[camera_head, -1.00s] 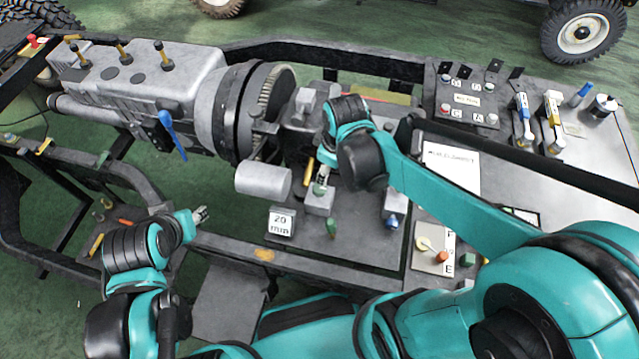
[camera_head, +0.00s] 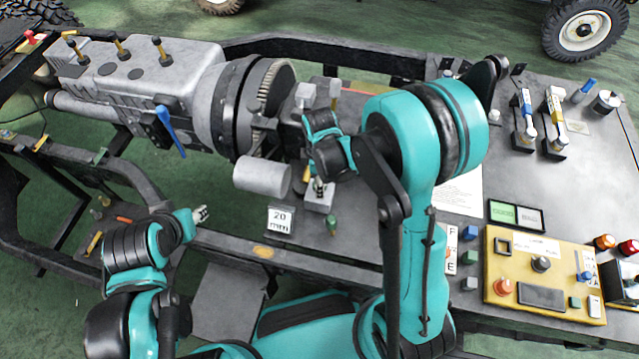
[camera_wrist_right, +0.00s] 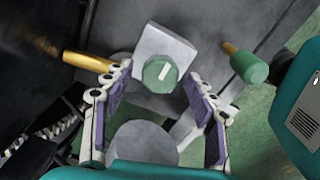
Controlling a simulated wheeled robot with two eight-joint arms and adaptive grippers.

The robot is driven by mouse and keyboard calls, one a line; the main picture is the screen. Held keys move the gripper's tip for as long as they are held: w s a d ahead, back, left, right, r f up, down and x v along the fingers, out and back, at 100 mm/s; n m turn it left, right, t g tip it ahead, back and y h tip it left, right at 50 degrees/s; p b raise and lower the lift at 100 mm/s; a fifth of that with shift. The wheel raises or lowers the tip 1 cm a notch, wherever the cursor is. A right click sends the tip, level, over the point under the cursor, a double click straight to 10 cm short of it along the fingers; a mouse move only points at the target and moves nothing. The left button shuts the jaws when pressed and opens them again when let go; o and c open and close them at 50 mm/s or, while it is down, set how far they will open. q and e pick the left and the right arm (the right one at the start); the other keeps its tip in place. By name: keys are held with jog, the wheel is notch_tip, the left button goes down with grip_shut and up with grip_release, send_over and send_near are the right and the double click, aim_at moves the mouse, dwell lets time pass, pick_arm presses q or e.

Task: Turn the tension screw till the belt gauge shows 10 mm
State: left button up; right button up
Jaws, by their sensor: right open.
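The tension screw (camera_wrist_right: 160,74), a green round head with a white slot mark, sits on a pale grey block (camera_wrist_right: 165,42) in the right wrist view. In the head view that block (camera_head: 320,201) stands on the dark plate, with the screw mostly hidden by my gripper. My right gripper (camera_wrist_right: 156,84) is open, its two fingers on either side of the screw head, apparently not touching it. In the head view my right gripper (camera_head: 319,184) is above the block. The gauge (camera_head: 280,220) reads 20 mm. My left gripper (camera_head: 201,214) is away at the left; its jaws are unclear.
A yellow control panel (camera_head: 540,262) is at the right.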

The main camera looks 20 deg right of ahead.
jog(key=shift+f, duration=0.3)
jog(key=c, duration=1.2)
jog(key=shift+o, duration=0.2)
